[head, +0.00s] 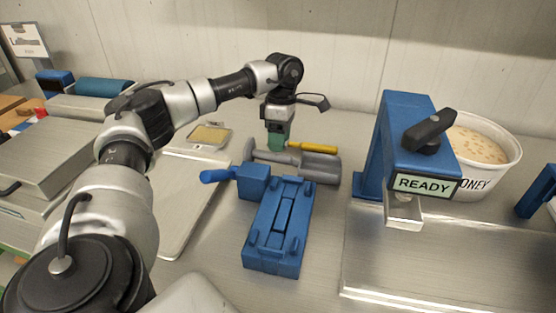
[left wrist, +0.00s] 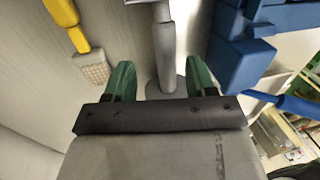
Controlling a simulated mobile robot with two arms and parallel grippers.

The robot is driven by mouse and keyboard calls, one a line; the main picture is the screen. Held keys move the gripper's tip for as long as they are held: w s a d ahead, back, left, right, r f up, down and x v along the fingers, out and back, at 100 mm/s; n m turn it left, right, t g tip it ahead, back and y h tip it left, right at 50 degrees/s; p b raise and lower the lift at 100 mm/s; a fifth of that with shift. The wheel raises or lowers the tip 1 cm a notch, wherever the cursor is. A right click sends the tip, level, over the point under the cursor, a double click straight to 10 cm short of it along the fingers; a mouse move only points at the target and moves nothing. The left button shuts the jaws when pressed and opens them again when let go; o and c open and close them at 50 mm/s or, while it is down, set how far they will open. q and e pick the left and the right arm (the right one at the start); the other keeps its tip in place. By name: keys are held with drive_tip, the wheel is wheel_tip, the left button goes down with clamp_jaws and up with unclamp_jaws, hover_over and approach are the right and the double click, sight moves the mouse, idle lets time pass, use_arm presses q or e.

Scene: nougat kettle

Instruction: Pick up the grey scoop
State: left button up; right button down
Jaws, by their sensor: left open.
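The grey scoop (head: 318,167) lies on the steel counter, behind the blue fixture, with its wide part to the right. My left gripper (head: 277,142) is over the handle side of the scoop and partly hides what is behind it. In the left wrist view the grey scoop (left wrist: 164,45) runs down the middle towards the gap between the green fingers. There my left gripper (left wrist: 161,82) is open, one finger on each side of the grey shaft, with visible gaps. Whether the fingers are down at the shaft's height I cannot tell. My right gripper does not show.
A yellow-handled tool (head: 313,147) lies close behind the scoop. The blue fixture (head: 276,225) with a blue lever stands in front. A blue press (head: 405,150) marked READY and a white tub (head: 490,150) stand right. A small tray (head: 210,134) is at left.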

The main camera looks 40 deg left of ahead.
sight(277, 155)
use_arm(q)
drive_tip(key=f, duration=0.1)
drive_tip(key=s+f, duration=0.1)
drive_tip(key=f, duration=0.2)
drive_tip(key=shift+s+d+f, duration=0.1)
drive_tip(key=shift+s+d, duration=0.15)
drive_tip(key=shift+d, duration=0.05)
drive_tip(key=shift+f, duration=0.4)
clamp_jaws()
wheel_tip(277, 155, up, 9)
drive_tip(key=shift+r, duration=0.2)
wheel_tip(277, 155, up, 6)
drive_tip(key=p, duration=0.4)
drive_tip(key=shift+f+p, duration=0.15)
drive_tip(key=shift+p, duration=0.25)
